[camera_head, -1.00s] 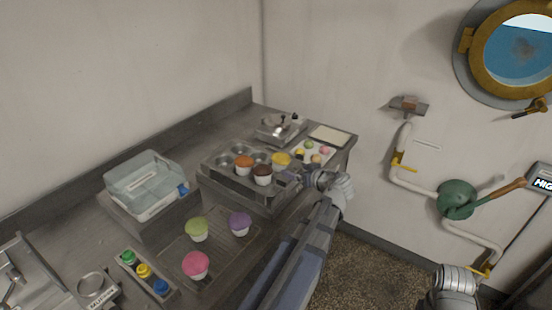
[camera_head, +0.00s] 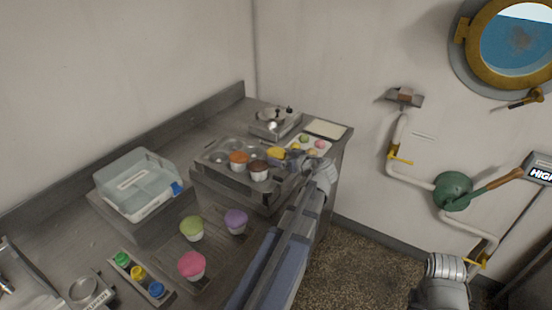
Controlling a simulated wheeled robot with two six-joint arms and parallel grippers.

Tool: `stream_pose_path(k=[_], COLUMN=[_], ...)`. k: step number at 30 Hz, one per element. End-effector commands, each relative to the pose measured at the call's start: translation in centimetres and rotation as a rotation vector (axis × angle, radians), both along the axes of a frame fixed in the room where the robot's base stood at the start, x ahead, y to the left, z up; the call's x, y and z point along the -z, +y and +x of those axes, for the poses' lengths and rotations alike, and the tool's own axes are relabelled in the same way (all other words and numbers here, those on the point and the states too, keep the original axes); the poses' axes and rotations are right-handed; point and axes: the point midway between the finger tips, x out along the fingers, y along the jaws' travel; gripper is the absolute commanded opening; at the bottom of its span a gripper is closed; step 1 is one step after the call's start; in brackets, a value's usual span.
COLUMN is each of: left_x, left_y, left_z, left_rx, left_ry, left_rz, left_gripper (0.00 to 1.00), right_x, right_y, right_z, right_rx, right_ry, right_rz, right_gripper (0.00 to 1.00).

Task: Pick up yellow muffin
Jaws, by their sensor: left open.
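The yellow muffin (camera_head: 276,153) sits at the right end of the metal muffin tin (camera_head: 214,153), beside a brown muffin (camera_head: 259,170) and an orange muffin (camera_head: 238,162). My left gripper (camera_head: 291,158) is open, just right of the yellow muffin and close to it. Its fingers are small and partly blend with the tin, so I cannot tell whether they touch the muffin. My left arm reaches in from the bottom, over the counter's front edge. Part of my right arm shows at the bottom right; its gripper is not visible.
Green (camera_head: 192,228), purple (camera_head: 236,221) and pink (camera_head: 192,265) muffins stand on a lower rack in front. A tray of small coloured treats (camera_head: 318,142) and a metal appliance (camera_head: 275,122) lie behind. A clear-lidded box (camera_head: 137,184) stands left.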

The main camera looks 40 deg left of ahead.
Motion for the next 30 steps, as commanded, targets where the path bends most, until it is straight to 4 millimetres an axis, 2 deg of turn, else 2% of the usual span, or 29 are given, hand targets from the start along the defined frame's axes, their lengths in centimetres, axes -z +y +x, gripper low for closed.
stream_pose_path(k=[9, 17, 26, 30], left_x=[1.9, 1.8, 1.8, 1.8], left_y=[3.8, 4.0, 4.0, 4.0], left_z=[1.4, 1.4, 1.4, 1.4], left_rx=[-0.001, 0.000, 0.000, 0.000], left_ry=[-0.001, 0.000, 0.000, 0.000], left_rz=[0.000, 0.000, 0.000, 0.000], left_gripper=[0.91, 0.90, 0.56, 0.54], right_x=[1.9, 1.8, 1.8, 1.8], right_y=[0.0, 0.0, 0.0, 0.0], right_z=[0.0, 0.0, 0.0, 0.0], right_rx=[0.000, 0.000, 0.000, 0.000], right_ry=[0.000, 0.000, 0.000, 0.000], right_rz=[0.000, 0.000, 0.000, 0.000], right_gripper=[0.50, 0.50, 0.50, 0.50])
